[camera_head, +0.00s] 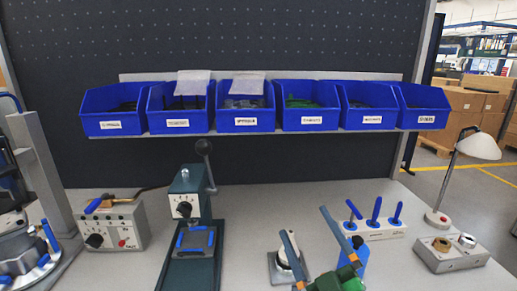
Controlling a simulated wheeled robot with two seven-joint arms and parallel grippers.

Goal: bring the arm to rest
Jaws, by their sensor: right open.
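My right gripper (304,221) comes in from the bottom edge, right of centre. Its two long fingers with blue edges are spread apart, and nothing is held between them. Its green body (338,280) is cut off by the bottom edge. My left gripper is not in view.
A lever press (190,215) stands left of centre, with a control box (112,228) beside it. Blue bins (247,123) line the shelf. The bench middle is clear.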

